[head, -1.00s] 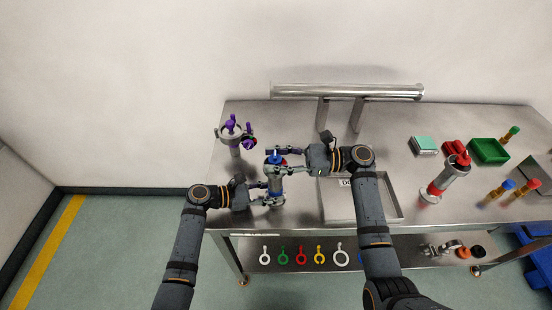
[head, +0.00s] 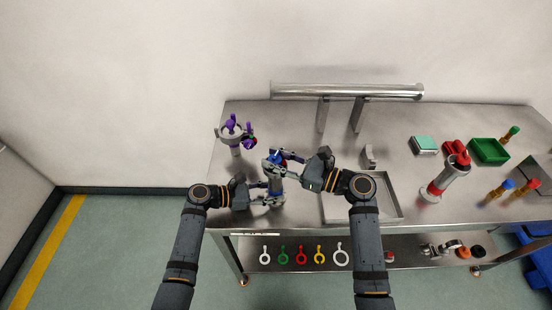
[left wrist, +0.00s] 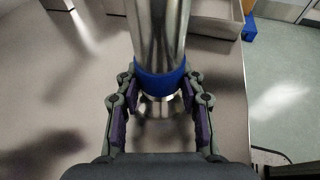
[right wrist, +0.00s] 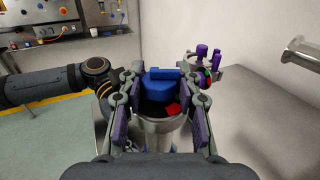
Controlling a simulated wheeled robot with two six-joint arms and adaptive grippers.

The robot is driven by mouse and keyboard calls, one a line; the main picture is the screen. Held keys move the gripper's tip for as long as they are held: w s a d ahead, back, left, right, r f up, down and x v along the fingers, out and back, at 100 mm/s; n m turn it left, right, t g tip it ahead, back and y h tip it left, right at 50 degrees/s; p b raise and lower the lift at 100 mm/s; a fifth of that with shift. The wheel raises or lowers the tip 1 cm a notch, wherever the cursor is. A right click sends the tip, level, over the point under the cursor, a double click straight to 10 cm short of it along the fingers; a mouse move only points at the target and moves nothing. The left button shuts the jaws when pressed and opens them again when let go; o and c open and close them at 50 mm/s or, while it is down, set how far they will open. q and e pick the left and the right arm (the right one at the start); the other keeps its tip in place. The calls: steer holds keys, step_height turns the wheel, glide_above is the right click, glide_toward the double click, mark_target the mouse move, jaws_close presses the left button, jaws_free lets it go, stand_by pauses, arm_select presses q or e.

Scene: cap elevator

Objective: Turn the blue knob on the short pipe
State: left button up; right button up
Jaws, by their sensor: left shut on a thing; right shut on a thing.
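The short pipe (head: 278,186) stands upright near the table's front left part. It is a metal cylinder with a blue band (left wrist: 160,84) low on it. The blue knob (head: 274,156) sits at its top; in the right wrist view the knob (right wrist: 158,86) shows as a blue block with a small red patch beside it, inside the pipe's rim. My left gripper (head: 268,192) is shut on the pipe near the blue band. My right gripper (right wrist: 162,92) is shut on the blue knob, its fingers on either side. In the head view its fingers partly hide the pipe's top.
A pipe with purple knobs (head: 233,135) stands behind left. A shallow metal tray (head: 330,216) lies right of the short pipe. A red-banded pipe (head: 434,189), a green bin (head: 489,151) and several small bottles are farther right. A horizontal metal bar (head: 347,91) runs along the back.

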steer(key=o, duration=1.1)
steer(key=shift+o, duration=0.2)
steer(key=shift+d, duration=0.1)
steer(key=v, duration=1.2)
arm_select(q)
steer(key=o, duration=0.9)
steer(key=shift+o, duration=0.2)
